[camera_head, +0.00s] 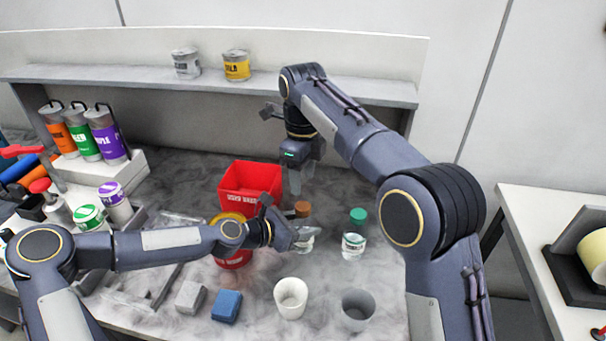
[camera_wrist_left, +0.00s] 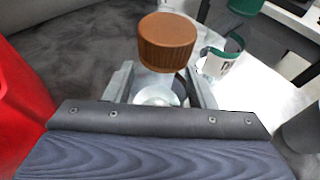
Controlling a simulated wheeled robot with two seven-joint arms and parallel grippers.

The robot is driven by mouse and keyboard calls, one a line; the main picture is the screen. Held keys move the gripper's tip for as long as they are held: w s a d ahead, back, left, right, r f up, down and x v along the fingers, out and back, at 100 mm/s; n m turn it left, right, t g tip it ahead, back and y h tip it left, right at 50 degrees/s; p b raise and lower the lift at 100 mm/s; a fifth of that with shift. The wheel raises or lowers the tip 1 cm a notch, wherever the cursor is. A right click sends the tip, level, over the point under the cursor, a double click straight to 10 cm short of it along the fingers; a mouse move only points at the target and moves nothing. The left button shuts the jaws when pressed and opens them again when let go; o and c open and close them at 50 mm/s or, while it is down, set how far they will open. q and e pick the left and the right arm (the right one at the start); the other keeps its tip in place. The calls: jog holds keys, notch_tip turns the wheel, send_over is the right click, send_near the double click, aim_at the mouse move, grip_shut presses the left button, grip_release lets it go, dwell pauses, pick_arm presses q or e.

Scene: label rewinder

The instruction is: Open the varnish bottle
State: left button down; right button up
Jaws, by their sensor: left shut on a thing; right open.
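A clear bottle (camera_wrist_left: 158,94) with a ribbed brown cap (camera_wrist_left: 168,42) stands on the worktop; no label of it is readable. In the head view its brown cap (camera_head: 302,208) is on top. My left gripper (camera_head: 291,238) is shut on the bottle's body below the cap, with a finger on each side. My right gripper (camera_head: 296,182) is open, pointing down, above and slightly behind the brown cap, apart from it. A second clear bottle (camera_head: 353,246) with a green cap (camera_head: 358,215) and a white label stands to the right.
A red bin (camera_head: 250,184) stands behind my left gripper. A white cup (camera_head: 291,298), a grey cup (camera_head: 357,309), a blue block (camera_head: 227,306) and a grey block (camera_head: 190,297) are in front. Several coloured ink containers stand at the left.

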aim_at(303, 206)
jog(key=shift+f+m, duration=0.15)
jog(key=shift+m, duration=0.45)
jog(key=shift+f, duration=0.4)
notch_tip(303, 206, down, 7)
jog(key=shift+r, duration=0.1)
